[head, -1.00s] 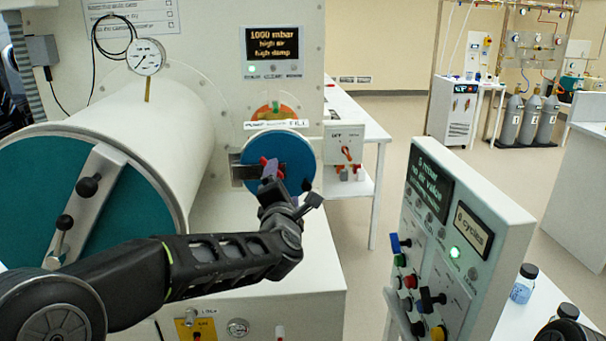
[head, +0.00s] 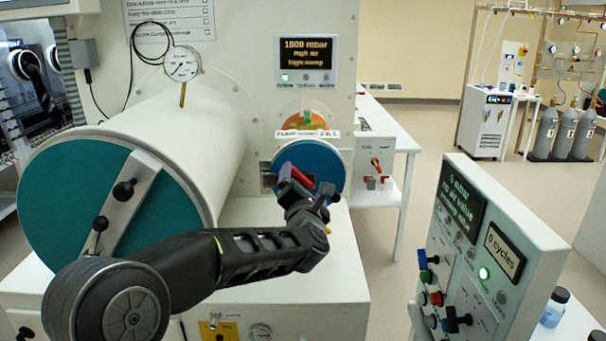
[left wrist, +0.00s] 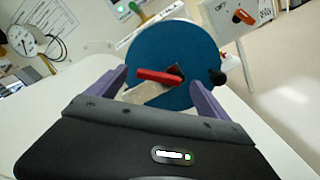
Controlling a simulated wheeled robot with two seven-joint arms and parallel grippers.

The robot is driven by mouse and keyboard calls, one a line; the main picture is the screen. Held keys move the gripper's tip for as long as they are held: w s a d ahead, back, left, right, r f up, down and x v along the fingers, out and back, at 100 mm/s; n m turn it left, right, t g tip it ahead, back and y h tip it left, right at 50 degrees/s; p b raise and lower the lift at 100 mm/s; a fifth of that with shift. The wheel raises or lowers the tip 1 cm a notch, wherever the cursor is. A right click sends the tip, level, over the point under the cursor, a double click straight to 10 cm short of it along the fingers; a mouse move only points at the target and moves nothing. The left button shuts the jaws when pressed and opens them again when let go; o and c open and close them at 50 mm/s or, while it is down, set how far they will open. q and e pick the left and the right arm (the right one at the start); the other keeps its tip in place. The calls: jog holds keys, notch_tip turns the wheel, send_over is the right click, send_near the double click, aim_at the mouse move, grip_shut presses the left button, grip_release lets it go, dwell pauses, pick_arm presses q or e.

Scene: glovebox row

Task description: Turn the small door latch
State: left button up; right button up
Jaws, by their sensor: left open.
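The small door is a round blue disc (head: 325,160) on the front of a small chamber, also in the left wrist view (left wrist: 150,50). Its latch is a red lever (head: 301,178), lying nearly level across the door in the left wrist view (left wrist: 155,76). My left gripper (head: 296,182) is in front of the door. In the left wrist view its purple fingers (left wrist: 158,82) are open, one on each side of the red lever. I cannot tell whether they touch it. A black knob (left wrist: 217,77) sits by the door's right edge. My right gripper is not in view.
A large teal door (head: 70,190) with a grey bar and black knobs closes the big cylinder on the left. A control panel (head: 495,255) with buttons stands at the right. A gauge (head: 182,64) is above the cylinder. Open floor lies behind the panel.

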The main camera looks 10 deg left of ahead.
aim_at(303, 178)
pick_arm(q)
jog(key=p+x, duration=0.1)
jog(key=x, duration=0.3)
jog(key=c, duration=1.4)
